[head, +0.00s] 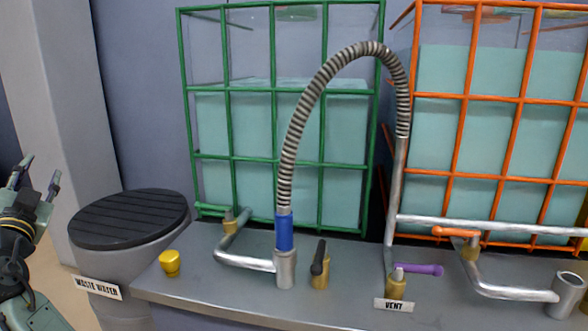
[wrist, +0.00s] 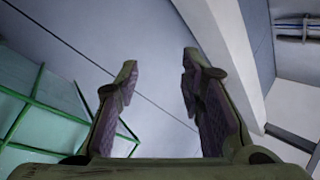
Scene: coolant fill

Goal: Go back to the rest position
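My gripper (head: 36,179) is at the left edge of the head view, beside the waste water bin and clear of the bench. Its two fingers point up and stand apart, with nothing between them. In the wrist view my gripper (wrist: 158,85) is also open and empty, facing the upper wall. The ribbed hose (head: 335,70) arches from a pipe at the right down to its blue end (head: 284,231), which sits at the upright pipe stub (head: 286,268) on the bench. Whether it is fully seated I cannot tell.
The waste water bin (head: 95,260) has a dark slatted lid (head: 130,218). The bench (head: 225,290) carries a yellow cap (head: 170,263), a black-handled valve (head: 320,268), a purple-handled vent valve (head: 418,269) and an open pipe stub (head: 568,290). Green (head: 280,158) and orange (head: 498,179) cages hold tanks behind.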

